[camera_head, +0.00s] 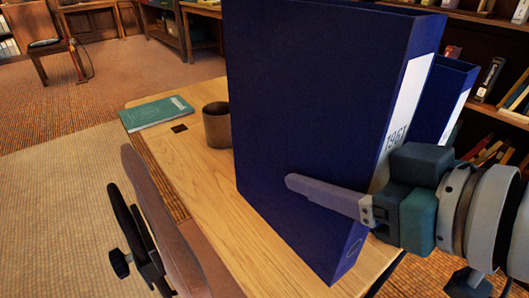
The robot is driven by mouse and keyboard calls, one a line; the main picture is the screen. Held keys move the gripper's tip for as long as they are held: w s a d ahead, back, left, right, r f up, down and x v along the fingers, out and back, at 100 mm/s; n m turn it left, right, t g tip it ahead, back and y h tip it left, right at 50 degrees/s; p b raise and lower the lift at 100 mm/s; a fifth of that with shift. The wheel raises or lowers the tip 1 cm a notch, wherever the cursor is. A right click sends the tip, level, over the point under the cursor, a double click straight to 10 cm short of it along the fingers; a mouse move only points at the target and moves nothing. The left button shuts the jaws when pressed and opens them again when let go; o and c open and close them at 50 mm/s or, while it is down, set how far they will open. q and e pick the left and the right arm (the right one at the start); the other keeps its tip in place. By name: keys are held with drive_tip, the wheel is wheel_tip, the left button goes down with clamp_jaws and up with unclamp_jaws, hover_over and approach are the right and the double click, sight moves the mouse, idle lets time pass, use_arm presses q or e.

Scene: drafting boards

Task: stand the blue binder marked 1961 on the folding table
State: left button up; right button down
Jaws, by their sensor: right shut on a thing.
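The blue binder marked 1961 (320,110) is large and upright in the head view, its white label on the narrow spine facing right. My right gripper (335,198) comes in from the right and is shut on the binder, low on its spine side. One finger lies across the broad face; the other is hidden behind the binder. The binder is in front of a light wooden table top (190,160); I cannot tell if its bottom edge touches the wood. I cannot tell whether this is the folding table. My left gripper is not in view.
A second blue binder (452,85) shows partly behind the first. A dark brown cup (217,125) and a teal book (157,113) are on the table's far left part. A brown chair (160,215) stands against the left side. Bookshelves (490,45) stand at right.

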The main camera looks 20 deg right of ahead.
drive_tip(key=shift+f+b, duration=1.05)
drive_tip(key=shift+f, duration=1.85)
drive_tip(key=shift+c, duration=0.6)
unclamp_jaws()
drive_tip(key=shift+f, duration=0.1)
drive_tip(key=p+v, duration=0.3)
drive_tip(key=v, duration=0.9)
drive_tip(key=shift+w, duration=0.1)
drive_tip(key=s+f+m+g+h, duration=0.2)
drive_tip(key=s+f+g+h, duration=0.2)
drive_tip(key=g, duration=0.5)
drive_tip(key=shift+s+a+f, duration=0.2)
drive_tip(key=shift+s+f, duration=0.4)
drive_tip(key=shift+s, duration=0.45)
